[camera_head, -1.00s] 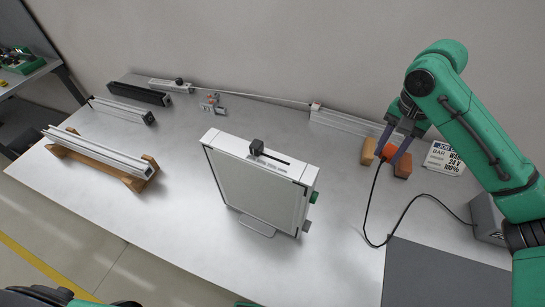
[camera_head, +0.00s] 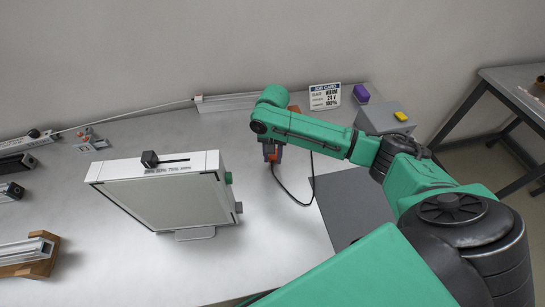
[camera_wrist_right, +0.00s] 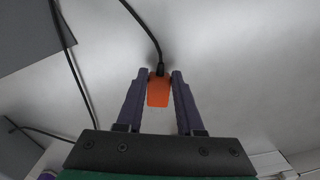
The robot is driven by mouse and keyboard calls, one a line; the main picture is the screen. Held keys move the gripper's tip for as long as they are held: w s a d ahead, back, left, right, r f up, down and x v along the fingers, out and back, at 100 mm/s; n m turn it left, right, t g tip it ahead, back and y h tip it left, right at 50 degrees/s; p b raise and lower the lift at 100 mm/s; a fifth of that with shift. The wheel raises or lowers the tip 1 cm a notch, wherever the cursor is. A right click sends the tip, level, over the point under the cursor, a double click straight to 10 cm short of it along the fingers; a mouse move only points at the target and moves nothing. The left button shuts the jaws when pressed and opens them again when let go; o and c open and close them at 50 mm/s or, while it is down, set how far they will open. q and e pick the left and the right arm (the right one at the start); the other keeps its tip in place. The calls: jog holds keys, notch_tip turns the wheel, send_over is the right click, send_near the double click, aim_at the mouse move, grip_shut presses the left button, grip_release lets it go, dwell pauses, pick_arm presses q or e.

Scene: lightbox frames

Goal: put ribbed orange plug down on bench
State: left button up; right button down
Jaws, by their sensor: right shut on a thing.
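My right gripper (camera_head: 271,157) is over the grey metal bench (camera_head: 265,235), to the right of the white light box. It is shut on the orange plug (camera_wrist_right: 158,92), which sits between the two dark fingers in the right wrist view. The plug shows only as a small orange patch in the head view. A black cable (camera_head: 291,196) runs from the plug over the bench. I cannot tell whether the plug touches the bench. My left gripper is out of view.
The light box (camera_head: 165,200) stands left of the gripper. A grey mat (camera_head: 350,205) lies to the right. Behind it stand a grey box (camera_head: 385,117) with a yellow part, a purple block (camera_head: 361,93) and a job card (camera_head: 325,96). Bare bench lies in front of the gripper.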

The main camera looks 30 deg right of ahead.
aim_at(273, 158)
jog(key=shift+w+f, duration=0.1)
jog(key=shift+f, duration=0.6)
jog(key=c, duration=0.5)
grip_release()
jog(key=shift+c, duration=0.2)
notch_tip(273, 158, up, 12)
jog(key=b, duration=0.1)
jog(key=shift+d+r, duration=0.1)
